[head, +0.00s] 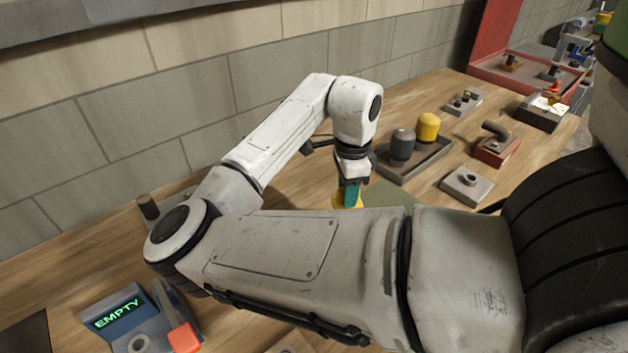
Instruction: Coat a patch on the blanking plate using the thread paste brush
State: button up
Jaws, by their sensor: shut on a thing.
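My gripper (352,181) points down over the middle of the bench, shut on a teal-handled thing that I take to be the thread paste brush (350,195). Its lower end is hidden behind my forearm. A bit of yellow (337,203) shows beside the handle; I cannot tell what it belongs to. A flat grey-green sheet (390,196) lies just right of the gripper, partly hidden by my arm. I cannot tell whether it is the blanking plate, or whether the brush touches anything.
A tray (428,163) with a dark and a yellow canister stands behind and right of the gripper. Several small blocks and a red case (480,62) lie farther right. A device reading EMPTY (118,314) sits front left. A wall runs behind the wooden bench.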

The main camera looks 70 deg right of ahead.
jog(key=shift+w+f, duration=0.15)
jog(key=shift+w, duration=0.15)
jog(key=shift+f+b, duration=2.6)
jog(key=shift+f, duration=0.2)
jog(key=shift+f, duration=0.55)
jog(key=shift+r+p, duration=3)
jog(key=shift+r, duration=0.55)
